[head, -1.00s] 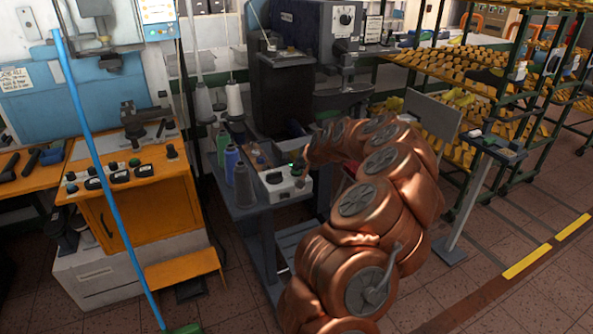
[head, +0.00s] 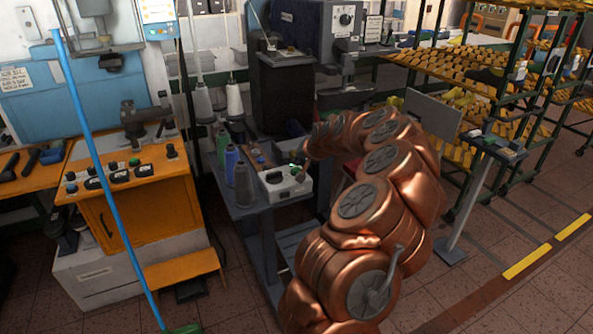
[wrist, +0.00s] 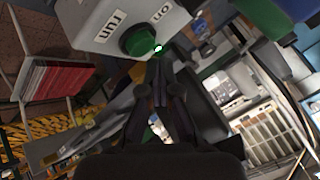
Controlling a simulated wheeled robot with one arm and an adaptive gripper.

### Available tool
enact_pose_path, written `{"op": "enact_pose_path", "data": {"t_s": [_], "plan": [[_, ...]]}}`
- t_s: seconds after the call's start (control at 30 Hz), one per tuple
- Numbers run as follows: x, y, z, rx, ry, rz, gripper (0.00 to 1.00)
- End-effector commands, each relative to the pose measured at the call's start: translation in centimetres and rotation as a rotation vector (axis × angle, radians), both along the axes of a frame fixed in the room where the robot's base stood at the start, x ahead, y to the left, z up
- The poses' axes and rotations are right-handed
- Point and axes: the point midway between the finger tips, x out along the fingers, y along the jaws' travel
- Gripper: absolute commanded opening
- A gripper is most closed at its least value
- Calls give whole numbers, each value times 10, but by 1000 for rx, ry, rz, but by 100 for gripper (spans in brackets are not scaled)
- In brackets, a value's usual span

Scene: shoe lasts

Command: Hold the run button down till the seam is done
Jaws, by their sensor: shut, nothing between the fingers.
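The grey-white control box (head: 275,190) stands on the small sewing table. In the wrist view the box (wrist: 95,35) fills the upper middle, with the labels "run" and "on" on its face. The green run button (wrist: 137,40) sits at the box's edge near the "run" label. A small bright spot (wrist: 157,48) shows beside it, below "on". My gripper (wrist: 160,60) is shut and empty, its tips close beside the button; I cannot tell whether they touch it. In the head view my copper arm hides most of the gripper at the box.
Thread cones, green, blue and grey (head: 243,185), stand left of the box. The dark sewing machine (head: 283,90) rises behind. An orange cabinet (head: 140,215) and a leaning blue pole (head: 100,165) are at left. Racks of shoe lasts (head: 450,70) and a post stand (head: 480,175) are at right.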

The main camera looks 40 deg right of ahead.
Motion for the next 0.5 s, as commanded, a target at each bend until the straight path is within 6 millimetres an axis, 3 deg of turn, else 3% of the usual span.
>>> {"op": "enact_pose_path", "data": {"t_s": [0.3, 0.5], "plan": [[0, 0, 1, 1, 1, 1, 0], [0, 0, 13, -1, 0, 1, 0]]}}
